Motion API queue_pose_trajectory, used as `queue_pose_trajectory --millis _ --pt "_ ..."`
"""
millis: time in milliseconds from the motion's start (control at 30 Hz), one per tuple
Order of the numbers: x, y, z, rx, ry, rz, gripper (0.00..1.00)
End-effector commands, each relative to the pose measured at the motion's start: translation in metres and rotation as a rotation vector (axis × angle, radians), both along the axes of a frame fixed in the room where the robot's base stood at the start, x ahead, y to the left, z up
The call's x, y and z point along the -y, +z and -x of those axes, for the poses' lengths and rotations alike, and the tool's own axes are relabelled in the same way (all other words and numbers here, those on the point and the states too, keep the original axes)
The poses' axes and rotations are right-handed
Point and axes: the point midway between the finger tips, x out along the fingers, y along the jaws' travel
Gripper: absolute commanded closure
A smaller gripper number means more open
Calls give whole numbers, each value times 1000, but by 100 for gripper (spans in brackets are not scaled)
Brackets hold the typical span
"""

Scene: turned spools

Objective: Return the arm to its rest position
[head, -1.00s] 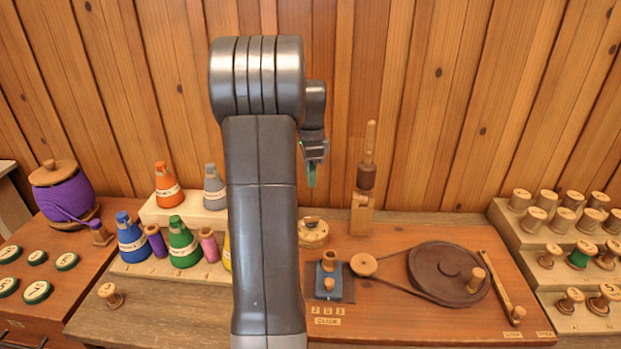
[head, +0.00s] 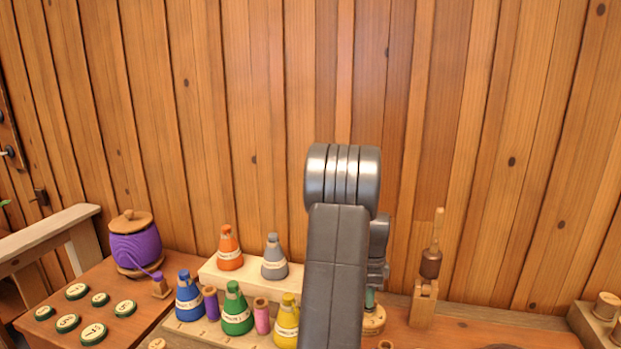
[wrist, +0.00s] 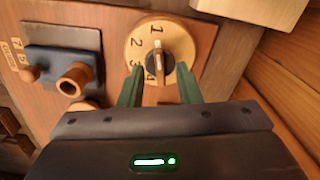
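My arm rises in the middle of the head view, over the front of the workbench. Beyond the fingertips is a round numbered dial (wrist: 158,52) with a dark-and-pale knob. I cannot tell the exact gap between fingers and dial. In the head view my gripper (head: 371,296) hangs behind my arm link, mostly hidden, above the wooden dial (head: 374,321).
Cone spools, among them a blue one (head: 188,297) and a yellow one (head: 287,322), stand left of my arm. A wooden post with a brown handle (head: 430,263) stands right of it. A purple yarn jar (head: 135,245) is farther left. A plank wall (head: 470,130) closes the back.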

Motion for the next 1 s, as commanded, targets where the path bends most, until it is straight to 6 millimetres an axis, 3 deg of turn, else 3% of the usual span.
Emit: queue_pose_trajectory --millis 200,633,767,1000 --pt "0 -16 0 0 0 0 69" --pt "0 -13 0 1 8 0 69" --pt "0 -2 -1 3 0 0 69" --pt "0 42 -1 6 0 1 69"
